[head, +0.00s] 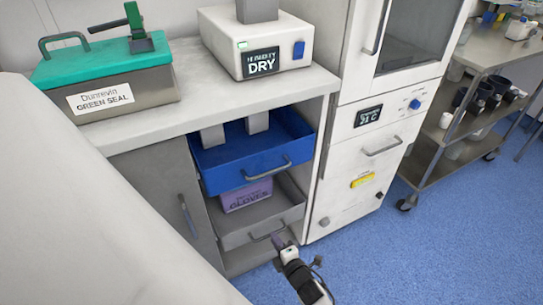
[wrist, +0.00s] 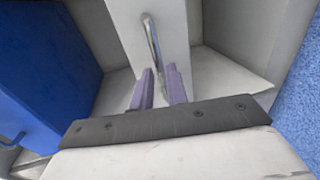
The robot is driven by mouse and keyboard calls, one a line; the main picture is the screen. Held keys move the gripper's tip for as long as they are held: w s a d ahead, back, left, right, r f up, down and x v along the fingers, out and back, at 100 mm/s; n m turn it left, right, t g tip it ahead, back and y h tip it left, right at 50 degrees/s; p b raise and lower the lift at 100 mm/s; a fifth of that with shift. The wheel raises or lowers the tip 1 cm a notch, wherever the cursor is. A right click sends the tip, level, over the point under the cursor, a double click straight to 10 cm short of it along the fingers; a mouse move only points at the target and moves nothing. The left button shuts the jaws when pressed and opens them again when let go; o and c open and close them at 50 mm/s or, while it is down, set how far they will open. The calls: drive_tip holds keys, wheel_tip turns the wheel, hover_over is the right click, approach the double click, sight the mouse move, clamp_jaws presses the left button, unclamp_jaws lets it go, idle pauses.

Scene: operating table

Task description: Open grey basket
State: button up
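The grey basket (head: 235,239) sits low in the cabinet under the blue basket, with a purple gloves box (head: 246,195) inside it. Its metal handle (head: 266,232) is on the front face. In the wrist view, the basket's pale front (wrist: 128,28) and handle (wrist: 152,42) lie straight ahead. My gripper (head: 282,241) is at the right end of the handle. In the wrist view, the purple fingers of my gripper (wrist: 160,84) are apart, with one end of the handle at the gap between them. Whether they touch it I cannot tell.
The blue basket (head: 240,160) juts out above, and it fills the left of the wrist view (wrist: 45,70). A grey cabinet door (head: 165,190) is at left, a white drawer unit (head: 360,165) at right. Blue floor (head: 400,255) is clear at right.

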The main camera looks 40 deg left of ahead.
drive_tip(key=shift+x, duration=1.9)
clamp_jaws()
